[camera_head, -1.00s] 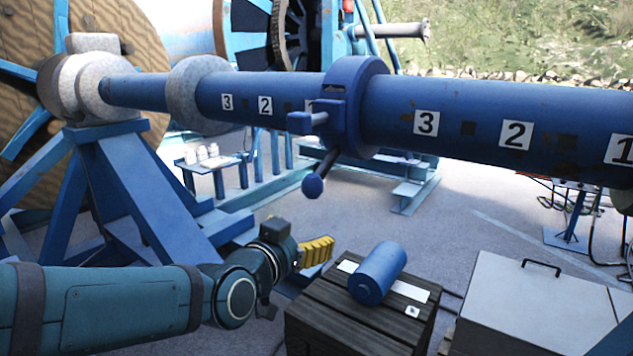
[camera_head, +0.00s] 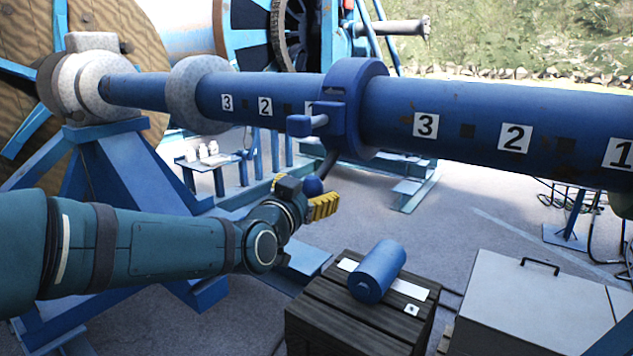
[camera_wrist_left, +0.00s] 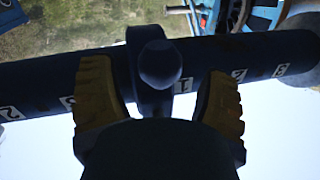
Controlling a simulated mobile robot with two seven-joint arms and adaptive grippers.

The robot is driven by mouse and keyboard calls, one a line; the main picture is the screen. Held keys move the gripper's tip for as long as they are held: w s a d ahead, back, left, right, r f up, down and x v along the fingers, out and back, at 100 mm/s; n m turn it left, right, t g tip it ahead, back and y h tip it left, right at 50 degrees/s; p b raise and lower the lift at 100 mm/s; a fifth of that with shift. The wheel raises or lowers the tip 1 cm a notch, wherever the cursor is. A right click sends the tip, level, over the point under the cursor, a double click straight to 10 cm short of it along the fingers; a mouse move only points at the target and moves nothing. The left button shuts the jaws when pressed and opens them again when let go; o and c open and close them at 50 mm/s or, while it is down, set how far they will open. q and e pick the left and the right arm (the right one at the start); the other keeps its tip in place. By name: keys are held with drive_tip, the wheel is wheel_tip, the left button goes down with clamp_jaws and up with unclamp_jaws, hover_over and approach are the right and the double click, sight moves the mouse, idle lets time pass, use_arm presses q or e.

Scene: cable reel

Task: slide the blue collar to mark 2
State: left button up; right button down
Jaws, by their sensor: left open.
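The blue collar (camera_head: 341,103) sits around the blue shaft (camera_head: 460,112), between the left-hand 1 plate and the right-hand 3 plate (camera_head: 426,125). A 2 plate (camera_head: 265,106) lies left of it and another 2 plate (camera_head: 515,138) right of it. A handle with a ball knob (camera_head: 313,186) hangs from the collar. My left gripper (camera_head: 322,207) is open just below the knob. In the left wrist view, the knob (camera_wrist_left: 160,63) shows between the two yellow fingers (camera_wrist_left: 160,100), with the collar (camera_wrist_left: 146,38) behind it. Whether they touch the knob I cannot tell.
A dark wooden crate (camera_head: 350,323) with a blue cylinder (camera_head: 378,270) on top stands below the shaft. A pale box (camera_head: 540,305) stands to its right. A blue stand (camera_head: 145,190) holds the shaft's left end. The floor between is partly clear.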

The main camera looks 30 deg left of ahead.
use_arm(q)
drive_tip(key=shift+w+a, duration=0.15)
drive_tip(key=shift+w, duration=0.9)
drive_tip(key=shift+w+a, duration=0.1)
drive_tip(key=shift+w, duration=0.95)
clamp_jaws()
